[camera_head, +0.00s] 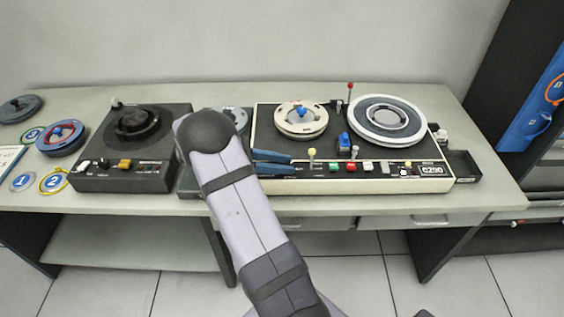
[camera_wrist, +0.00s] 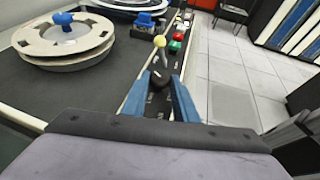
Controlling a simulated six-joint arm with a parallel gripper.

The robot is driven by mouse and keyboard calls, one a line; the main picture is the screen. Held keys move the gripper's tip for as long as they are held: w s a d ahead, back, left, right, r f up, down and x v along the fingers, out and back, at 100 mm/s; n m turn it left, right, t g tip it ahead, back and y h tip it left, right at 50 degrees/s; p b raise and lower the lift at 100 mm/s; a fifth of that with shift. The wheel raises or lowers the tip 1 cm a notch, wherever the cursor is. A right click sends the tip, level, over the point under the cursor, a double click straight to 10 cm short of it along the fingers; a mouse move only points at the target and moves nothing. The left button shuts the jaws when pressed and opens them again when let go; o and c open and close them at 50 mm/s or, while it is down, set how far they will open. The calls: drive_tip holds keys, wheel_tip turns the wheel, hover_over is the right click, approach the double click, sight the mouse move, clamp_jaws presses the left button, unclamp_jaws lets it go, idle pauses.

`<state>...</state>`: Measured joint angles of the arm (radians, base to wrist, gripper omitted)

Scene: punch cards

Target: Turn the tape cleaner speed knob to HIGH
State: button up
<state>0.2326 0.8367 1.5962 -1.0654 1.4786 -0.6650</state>
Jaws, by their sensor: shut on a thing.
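A small dark knob (camera_wrist: 159,79) shows in the wrist view on the front control strip of the tape cleaner (camera_head: 400,182). My gripper (camera_wrist: 166,82) has its two blue fingers on either side of the knob and is shut on it. In the head view, my gripper (camera_head: 292,162) reaches in from the left, over the left end of the cleaner's front panel. The knob cannot be made out there between the fingers. Its pointer and the speed marks are too small to read, so its setting cannot be told.
A yellow-tipped lever (camera_wrist: 160,42) stands just beyond the knob, with green and red buttons (camera_wrist: 176,46) past it. A cream reel (camera_head: 301,118) and a larger reel (camera_head: 387,119) sit on the cleaner. Another dark tape machine (camera_head: 135,150) stands left of my arm.

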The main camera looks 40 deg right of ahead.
drive_tip(key=shift+w+d+m+g+y, duration=0.1)
drive_tip(key=shift+w+m+g+y, duration=0.05)
drive_tip(key=shift+m+g+y, duration=0.35)
drive_tip(key=shift+w+d+m+g+y, duration=0.1)
drive_tip(key=shift+m+g+y, duration=0.2)
drive_tip(key=shift+m+g, duration=0.3)
drive_tip(key=shift+r, duration=0.1)
drive_tip(key=o, duration=1)
drive_tip(key=shift+w+a+r, duration=0.15)
drive_tip(key=shift+w+a, duration=0.3)
drive_tip(key=shift+w, duration=0.05)
drive_tip(key=shift+b+v, duration=0.8)
drive_tip(key=shift+v, duration=2.15)
drive_tip(key=shift+r, duration=0.1)
